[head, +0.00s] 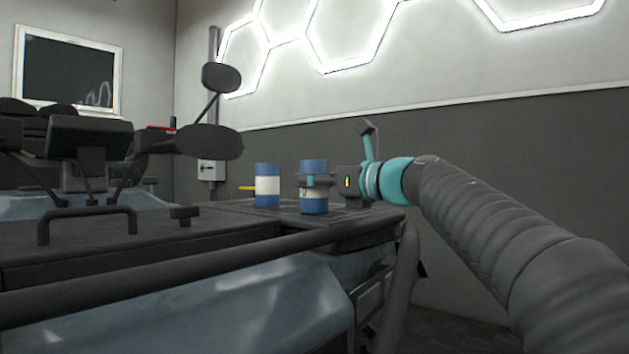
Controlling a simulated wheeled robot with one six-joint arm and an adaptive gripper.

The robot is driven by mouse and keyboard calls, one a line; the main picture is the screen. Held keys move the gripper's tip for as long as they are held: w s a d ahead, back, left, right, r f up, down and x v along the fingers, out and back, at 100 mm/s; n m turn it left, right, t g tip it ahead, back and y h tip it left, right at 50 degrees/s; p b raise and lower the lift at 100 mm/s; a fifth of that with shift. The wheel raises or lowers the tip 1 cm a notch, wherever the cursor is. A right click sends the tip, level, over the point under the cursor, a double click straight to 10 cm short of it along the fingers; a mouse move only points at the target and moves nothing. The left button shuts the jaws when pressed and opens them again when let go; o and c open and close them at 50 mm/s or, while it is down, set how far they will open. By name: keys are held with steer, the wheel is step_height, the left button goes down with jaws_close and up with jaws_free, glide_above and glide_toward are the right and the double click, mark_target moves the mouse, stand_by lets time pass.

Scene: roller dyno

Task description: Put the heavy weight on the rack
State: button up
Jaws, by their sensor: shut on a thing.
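Two blue and white cylinders stand near the far end of a dark rack-like deck (228,218). The left cylinder (267,187) stands upright on the deck, free of my gripper. My gripper (311,182) reaches in from the right and is shut around the middle of the right cylinder (314,204). This cylinder is upright, and its white band is partly hidden by the fingers. I cannot tell whether its base touches the deck. Nothing visible shows which cylinder is the heavy weight.
A yellow piece (246,188) sticks out beside the left cylinder. A black loop handle (86,213) rises from the deck's near left. Dark paddle-shaped parts (209,141) stand behind. A dark rail (200,268) runs along the near edge.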

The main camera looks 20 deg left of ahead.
steer(key=shift+f, duration=0.15)
steer(key=o, duration=1.3)
steer(key=shift+c, duration=0.2)
steer(key=shift+r, duration=0.3)
steer(key=v, duration=1.2)
steer(key=shift+f, duration=0.1)
